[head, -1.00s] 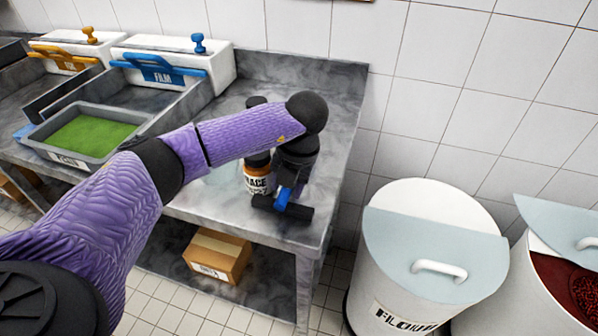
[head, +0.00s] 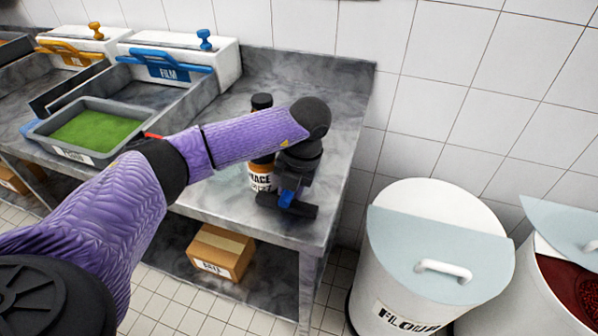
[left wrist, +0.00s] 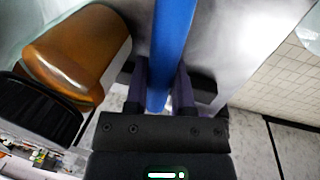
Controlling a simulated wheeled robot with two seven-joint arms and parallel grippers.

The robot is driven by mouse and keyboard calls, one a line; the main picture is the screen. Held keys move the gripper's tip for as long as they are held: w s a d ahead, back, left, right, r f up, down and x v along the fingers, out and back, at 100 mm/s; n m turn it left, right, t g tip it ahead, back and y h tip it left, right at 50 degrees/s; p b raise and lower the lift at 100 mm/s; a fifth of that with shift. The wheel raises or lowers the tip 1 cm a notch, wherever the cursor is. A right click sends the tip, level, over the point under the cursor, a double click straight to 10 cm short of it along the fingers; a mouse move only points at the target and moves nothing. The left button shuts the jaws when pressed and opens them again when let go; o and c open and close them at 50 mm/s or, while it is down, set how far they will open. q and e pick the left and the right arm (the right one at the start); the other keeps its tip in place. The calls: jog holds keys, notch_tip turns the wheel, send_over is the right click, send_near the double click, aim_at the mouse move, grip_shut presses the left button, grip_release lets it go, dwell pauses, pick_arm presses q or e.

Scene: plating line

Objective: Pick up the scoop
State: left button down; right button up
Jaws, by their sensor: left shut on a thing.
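My left gripper (head: 288,205) is low over the right end of the steel counter, shut on a blue bar, which looks like the handle of the scoop (head: 287,196). In the left wrist view the blue bar of the scoop (left wrist: 172,45) runs straight between the two dark fingers (left wrist: 160,88). The rest of the scoop is hidden, and I cannot tell whether it touches the counter. My right gripper is not in view.
An amber bottle (head: 261,179) with a black cap stands close beside the gripper. A grey tray with green contents (head: 38,136) and film dispensers (head: 190,50) are at left. A flour bin (head: 440,235) and an opened red-filled bin (head: 525,290) stand right. A box (head: 221,250) sits below.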

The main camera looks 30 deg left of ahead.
pick_arm(q)
notch_tip(320, 180, up, 18)
jog(key=p, duration=0.5)
jog(key=shift+d, duration=0.1)
dwell(0.6)
